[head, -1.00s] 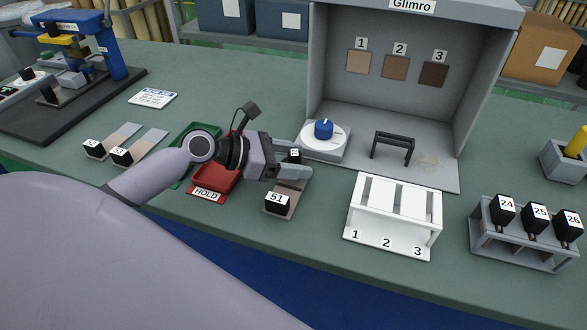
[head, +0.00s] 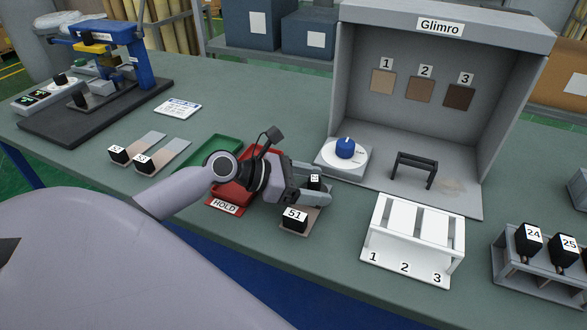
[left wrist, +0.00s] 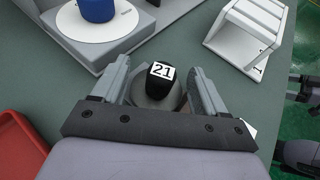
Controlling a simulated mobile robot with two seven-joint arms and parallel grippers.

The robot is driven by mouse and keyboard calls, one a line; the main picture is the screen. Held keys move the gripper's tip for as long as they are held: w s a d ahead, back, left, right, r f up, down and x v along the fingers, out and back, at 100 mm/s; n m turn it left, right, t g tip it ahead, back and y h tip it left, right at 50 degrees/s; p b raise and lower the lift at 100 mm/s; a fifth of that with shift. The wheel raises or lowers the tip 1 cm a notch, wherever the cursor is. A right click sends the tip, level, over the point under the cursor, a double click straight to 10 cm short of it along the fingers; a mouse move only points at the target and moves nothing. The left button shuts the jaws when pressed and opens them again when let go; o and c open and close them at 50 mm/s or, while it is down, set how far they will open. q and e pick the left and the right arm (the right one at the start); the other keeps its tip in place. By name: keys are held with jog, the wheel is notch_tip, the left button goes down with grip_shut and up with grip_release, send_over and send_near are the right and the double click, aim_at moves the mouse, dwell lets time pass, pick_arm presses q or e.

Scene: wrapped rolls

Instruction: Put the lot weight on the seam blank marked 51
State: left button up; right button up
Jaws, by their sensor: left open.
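The lot weight appears to be the black knob marked 21 on a round grey base (left wrist: 163,88). It stands between the fingers of my left gripper (left wrist: 160,92), which is open with a finger on each side. In the head view its dark top (head: 315,180) shows just behind my left gripper (head: 312,196). The seam blank marked 51 (head: 294,220) lies flat on the table, its black numbered block toward the front. The gripper is over its far part and hides it, so I cannot tell whether the weight's base rests on the blank. My right gripper is not in view.
A red HOLD tray (head: 226,208) and a green tray (head: 212,154) lie left of the blank. A white numbered rack (head: 412,240) stands to the right. The Glimro booth (head: 430,110) with a blue-knobbed dial (head: 345,150) is behind. Two other blanks (head: 160,156) lie at left.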

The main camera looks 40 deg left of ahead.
pick_arm(q)
jog(key=v, duration=1.2)
jog(key=shift+d, duration=0.1)
jog(key=shift+f, duration=0.1)
dwell(0.3)
